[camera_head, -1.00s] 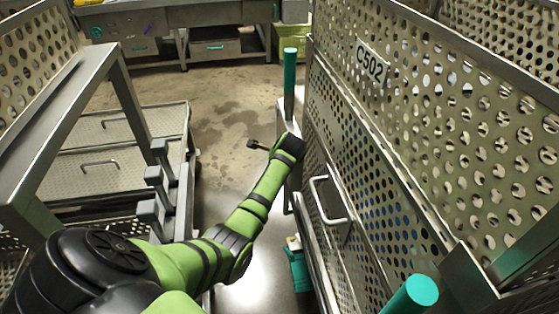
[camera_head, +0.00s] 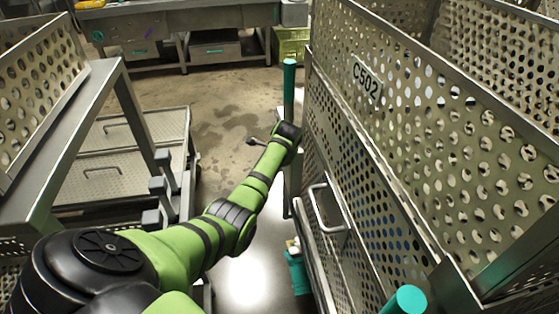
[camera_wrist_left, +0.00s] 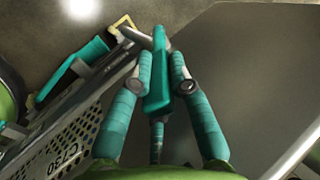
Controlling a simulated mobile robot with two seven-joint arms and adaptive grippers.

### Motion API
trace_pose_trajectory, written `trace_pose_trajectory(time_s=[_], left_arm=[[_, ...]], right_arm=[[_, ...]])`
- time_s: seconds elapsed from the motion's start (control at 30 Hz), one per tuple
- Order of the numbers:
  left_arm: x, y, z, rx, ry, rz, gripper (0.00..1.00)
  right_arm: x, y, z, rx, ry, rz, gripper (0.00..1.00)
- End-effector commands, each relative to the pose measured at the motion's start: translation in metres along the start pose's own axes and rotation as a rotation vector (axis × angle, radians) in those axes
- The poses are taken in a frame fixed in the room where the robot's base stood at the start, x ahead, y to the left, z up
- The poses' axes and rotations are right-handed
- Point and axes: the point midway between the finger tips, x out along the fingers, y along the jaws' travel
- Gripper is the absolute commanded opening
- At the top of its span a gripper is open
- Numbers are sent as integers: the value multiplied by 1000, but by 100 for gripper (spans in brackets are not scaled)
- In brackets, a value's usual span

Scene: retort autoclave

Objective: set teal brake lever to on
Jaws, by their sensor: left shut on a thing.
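My left arm reaches forward to the far left corner of the perforated cart marked C502 (camera_head: 355,110). In the head view its wrist hides the gripper's fingers. In the left wrist view my left gripper (camera_wrist_left: 161,68) is shut on a teal bar, which appears to be the brake lever (camera_wrist_left: 158,90). The bar lies lengthwise between the two teal-banded fingers. I cannot tell from these frames whether the lever is at on or off. My right gripper is not in view.
A teal upright post (camera_head: 289,90) stands at the cart's far corner, close to my wrist. A teal handle end (camera_head: 408,300) is near at lower right. A grey metal rack (camera_head: 90,110) stands on the left. A floor aisle (camera_head: 225,120) runs between, with a workbench (camera_head: 175,20) behind.

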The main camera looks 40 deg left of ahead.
Motion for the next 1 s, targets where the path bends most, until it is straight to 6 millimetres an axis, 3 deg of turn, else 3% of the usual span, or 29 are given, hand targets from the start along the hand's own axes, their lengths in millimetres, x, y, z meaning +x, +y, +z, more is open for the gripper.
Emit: trace_pose_trajectory(time_s=[0.5, 0.53, 0.6, 1.0], left_arm=[[4, 0, 4, 2, -11, 83, 0], [4, 0, 5, 2, -11, 83, 23], [4, 0, 4, 2, -10, 82, 47], [-1, -4, 2, 0, -3, 72, 47]], right_arm=[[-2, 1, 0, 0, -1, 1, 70], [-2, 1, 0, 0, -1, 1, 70], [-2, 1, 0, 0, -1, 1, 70], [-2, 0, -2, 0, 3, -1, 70]])
